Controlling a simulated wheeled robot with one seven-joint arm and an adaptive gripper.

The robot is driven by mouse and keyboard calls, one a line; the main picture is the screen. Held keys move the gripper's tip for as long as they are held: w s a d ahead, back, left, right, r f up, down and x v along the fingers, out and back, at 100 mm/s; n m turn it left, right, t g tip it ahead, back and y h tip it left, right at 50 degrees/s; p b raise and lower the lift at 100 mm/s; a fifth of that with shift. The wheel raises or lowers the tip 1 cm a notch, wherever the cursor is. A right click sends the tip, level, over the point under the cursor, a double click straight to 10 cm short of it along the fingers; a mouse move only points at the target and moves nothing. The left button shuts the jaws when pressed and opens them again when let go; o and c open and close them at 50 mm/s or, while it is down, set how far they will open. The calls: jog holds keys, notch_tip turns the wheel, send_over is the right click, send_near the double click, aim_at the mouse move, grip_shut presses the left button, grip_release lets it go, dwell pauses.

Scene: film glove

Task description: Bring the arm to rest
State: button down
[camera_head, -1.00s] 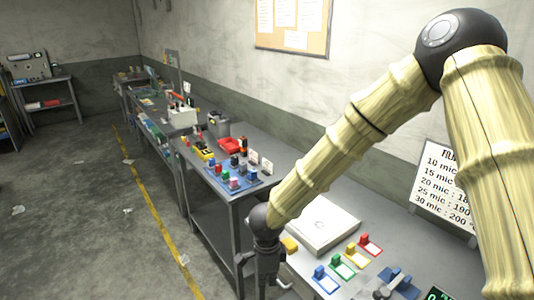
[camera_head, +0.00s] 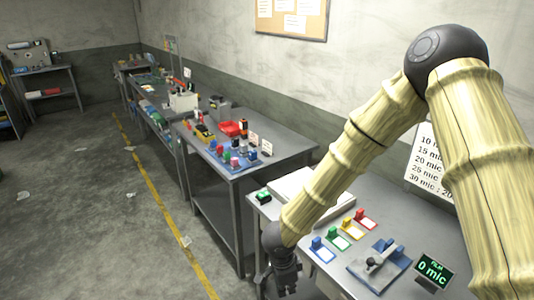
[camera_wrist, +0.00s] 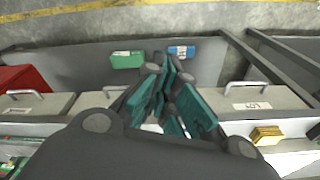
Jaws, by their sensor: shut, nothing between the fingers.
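My arm comes in from the right side of the head view and bends down at a dark elbow. My gripper (camera_head: 284,284) hangs at the front left edge of the near workbench (camera_head: 335,272), partly cut off by the bottom of the picture. In the wrist view my gripper (camera_wrist: 168,75) shows its teal finger pads together, with nothing held between them. Below it are drawer fronts with handles (camera_wrist: 262,84), a green box (camera_wrist: 127,60) and a blue box (camera_wrist: 181,52).
The near bench carries coloured stands with cards (camera_head: 345,232), a blue device (camera_head: 381,262), a display reading 0 mic (camera_head: 434,269) and a white box (camera_head: 300,186). A second bench (camera_head: 290,150) holds small coloured items. Open floor (camera_head: 90,220) lies left.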

jog(key=s+d+f+n+t+h+b, duration=0.1)
jog(key=s+d+f+n+b, duration=0.25)
jog(key=s+d+f, duration=0.55)
jog(key=s+d+f+n+b, duration=0.25)
jog(key=d+f+n, duration=0.25)
jog(key=f, duration=0.8)
jog(key=s+d+f+n+y+b, duration=0.1)
jog(key=s+f+n+b, duration=0.1)
jog(key=s, duration=0.5)
jog(key=s+d+f+n+g+y+b, duration=0.1)
jog(key=s+d+f+n+b, duration=0.1)
jog(key=s+f+n, duration=0.2)
jog(key=s, duration=0.3)
jog(key=shift+s+f+g, duration=0.15)
jog(key=shift+f+g, duration=0.15)
jog(key=shift+f, duration=0.05)
